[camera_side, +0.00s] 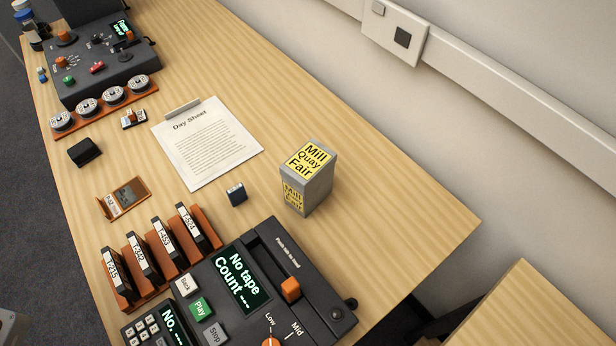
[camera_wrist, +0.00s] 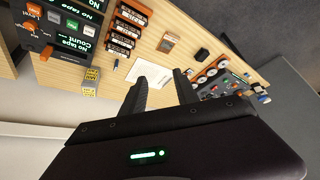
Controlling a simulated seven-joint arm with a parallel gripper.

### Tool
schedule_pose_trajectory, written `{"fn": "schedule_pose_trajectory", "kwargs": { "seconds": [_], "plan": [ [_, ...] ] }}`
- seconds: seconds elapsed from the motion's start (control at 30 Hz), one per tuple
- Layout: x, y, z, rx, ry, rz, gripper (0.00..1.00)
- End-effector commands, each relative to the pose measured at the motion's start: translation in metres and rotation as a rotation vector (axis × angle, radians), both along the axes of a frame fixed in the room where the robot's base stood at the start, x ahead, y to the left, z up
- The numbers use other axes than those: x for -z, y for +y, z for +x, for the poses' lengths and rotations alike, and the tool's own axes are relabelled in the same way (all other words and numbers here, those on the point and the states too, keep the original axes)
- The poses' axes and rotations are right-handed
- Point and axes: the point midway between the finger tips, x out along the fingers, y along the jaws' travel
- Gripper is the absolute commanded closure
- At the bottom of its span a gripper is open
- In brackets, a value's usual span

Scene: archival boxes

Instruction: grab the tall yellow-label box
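The tall yellow-label box (camera_side: 320,186) is grey and stands upright on the wooden table, right of centre in the side view. Its yellow labels on the top and front read "Mill Quay Fair". In the wrist view the box (camera_wrist: 90,83) is small, left of my fingers and some way beyond them. My gripper (camera_wrist: 161,75) shows in the wrist view with two dark fingers apart and nothing between them. It is high over the table, away from the box. My gripper does not show in the side view.
A tape machine reading "No tape" (camera_side: 240,281) is just in front of the box. A rack of black tape boxes (camera_side: 205,222), a small dark block (camera_side: 237,194) and a Day Sheet clipboard (camera_side: 208,150) lie to its left. Table right of the box is clear, up to the wall.

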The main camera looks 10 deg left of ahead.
Motion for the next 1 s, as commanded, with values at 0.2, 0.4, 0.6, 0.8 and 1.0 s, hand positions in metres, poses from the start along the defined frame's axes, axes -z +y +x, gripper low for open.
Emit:
{"fn": "schedule_pose_trajectory", "kwargs": {
  "seconds": [0.2, 0.4, 0.6, 0.8, 1.0],
  "plan": [
    [0.0, 0.0, 0.0, 0.0, 0.0, 0.0, 0.48],
    [0.0, 0.0, 0.0, 0.0, 0.0, 0.0, 0.2],
    [0.0, 0.0, 0.0, 0.0, 0.0, 0.0, 0.2],
    [-0.034, 0.0, 0.001, 0.0, -0.007, 0.0, 0.2],
    [-0.061, -0.041, 0.054, 0.167, -0.097, -0.053, 0.2]
  ]
}}
